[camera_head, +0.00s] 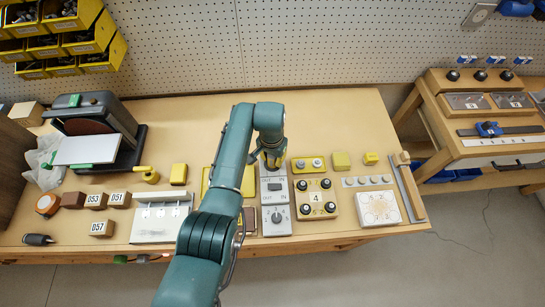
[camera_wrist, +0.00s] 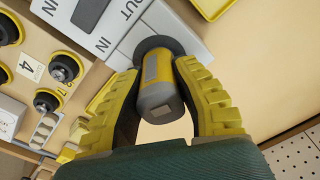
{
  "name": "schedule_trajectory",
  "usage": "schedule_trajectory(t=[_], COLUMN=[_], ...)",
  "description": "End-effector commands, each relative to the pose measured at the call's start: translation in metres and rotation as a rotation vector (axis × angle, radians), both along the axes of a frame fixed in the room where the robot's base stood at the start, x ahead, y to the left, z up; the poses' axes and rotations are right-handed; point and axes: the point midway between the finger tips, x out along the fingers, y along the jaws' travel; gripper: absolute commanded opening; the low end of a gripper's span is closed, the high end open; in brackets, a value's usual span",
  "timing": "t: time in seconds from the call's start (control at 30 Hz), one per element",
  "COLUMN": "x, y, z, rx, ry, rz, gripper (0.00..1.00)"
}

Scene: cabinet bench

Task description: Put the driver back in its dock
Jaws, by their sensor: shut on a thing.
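My gripper (camera_head: 268,161) is over the upper end of the grey IN/OUT panel (camera_head: 277,216) in the head view. In the wrist view its two yellow ribbed fingers (camera_wrist: 160,72) are shut on a grey cylinder with a yellow stripe, which appears to be the driver (camera_wrist: 159,97). A dark round collar surrounds the driver's far end, against the grey panel (camera_wrist: 145,22). I cannot tell whether the collar belongs to the driver or the dock, or whether the driver is seated. In the head view my gripper hides the driver.
A white block (camera_head: 152,222) and a sander (camera_head: 92,124) are to the left. A dark-handled tool (camera_head: 38,239) lies at the front left.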

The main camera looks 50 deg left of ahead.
Motion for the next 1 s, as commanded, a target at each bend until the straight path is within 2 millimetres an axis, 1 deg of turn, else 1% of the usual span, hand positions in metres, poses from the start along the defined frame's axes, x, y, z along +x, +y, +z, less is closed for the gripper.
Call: schedule_trajectory(t=[0.93, 0.97, 1.0], x=[0.0003, 0.0003, 0.0002], y=[0.0002, 0.0001, 0.0001], z=[-0.0032, -0.0032, -0.0032], rx=[0.0, 0.0, 0.0], ry=[-0.001, -0.001, -0.001], rz=[0.0, 0.0, 0.0], gripper=[0.0, 0.33, 0.41])
